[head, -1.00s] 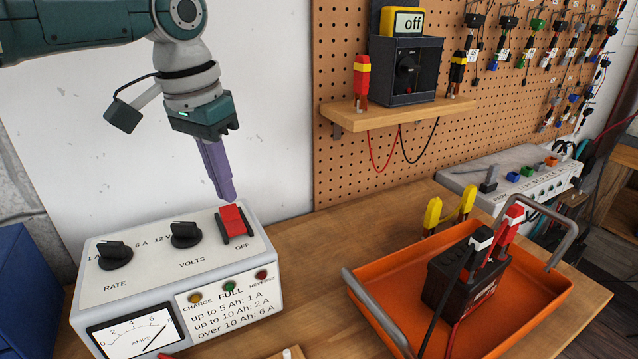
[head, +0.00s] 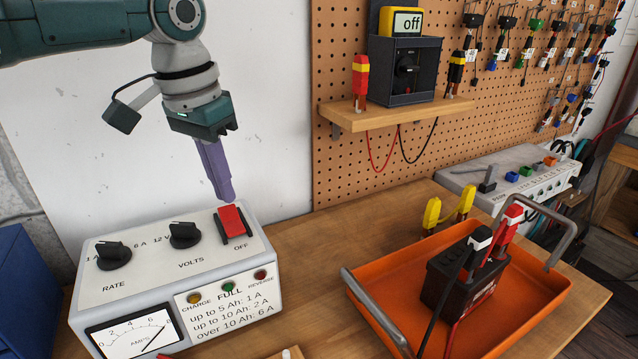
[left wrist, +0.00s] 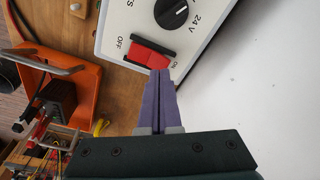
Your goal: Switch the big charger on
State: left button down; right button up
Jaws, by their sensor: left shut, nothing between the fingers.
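The big charger (head: 175,262) is a white box on the bench at lower left. It has RATE and VOLTS knobs, an amps meter and a red rocker switch (head: 232,220) on top. The OFF label is at the switch's front end. In the left wrist view the red switch (left wrist: 148,55) has ON lettered at the end near my fingers. My left gripper (head: 226,196) is shut and empty, pointing down just behind the switch's far end. In the left wrist view its purple fingertips (left wrist: 160,73) overlap that ON end; I cannot tell if they touch. My right gripper is not in view.
An orange tray (head: 555,302) holds a dark battery (head: 455,285) with red and black clamps. A shelf (head: 395,116) carries a smaller dark device (head: 405,75) whose display reads "off". A grey-white box (head: 530,175) stands at the right.

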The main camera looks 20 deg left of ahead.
pick_arm(q)
jog(key=shift+f+b, duration=0.55)
jog(key=shift+f, duration=0.45)
jog(key=shift+r, duration=0.1)
dwell(0.3)
notch_tip(320, 180, up, 7)
jog(key=p, duration=0.8)
